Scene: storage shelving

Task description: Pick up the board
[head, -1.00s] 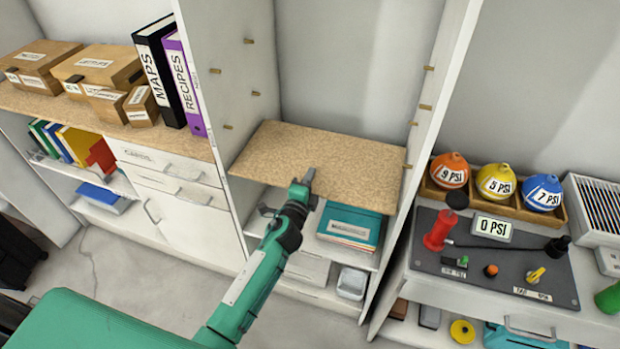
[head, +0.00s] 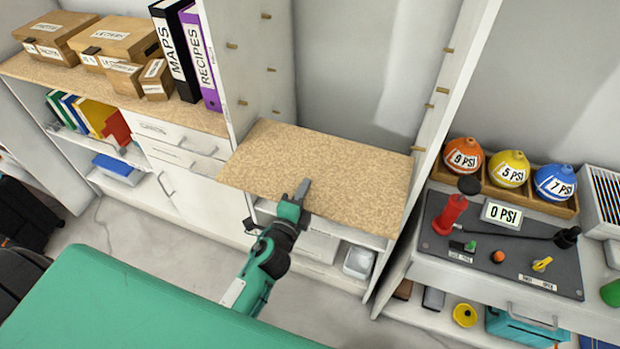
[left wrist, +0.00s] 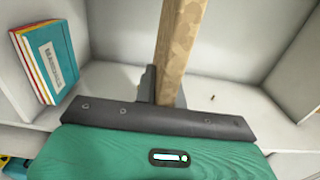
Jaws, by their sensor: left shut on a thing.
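The board (head: 320,170) is a flat, tan, speckled shelf panel. It lies roughly level in the tall open cabinet, and its front edge juts out past the cabinet's front. My left gripper (head: 301,191) is shut on the middle of that front edge, with one dark finger showing on top. In the left wrist view, the board (left wrist: 182,45) shows edge-on as a narrow tan strip between the dark fingers of my left gripper (left wrist: 162,92). The lower finger is hidden under the board in the head view. My right gripper is in neither view.
White cabinet side walls with small wooden pegs (head: 442,90) flank the board. Below it are a white bin (head: 358,262) and, in the wrist view, teal books (left wrist: 48,60). Binders (head: 200,60) stand at left, and a pump panel (head: 500,240) is at right. The space above the board is empty.

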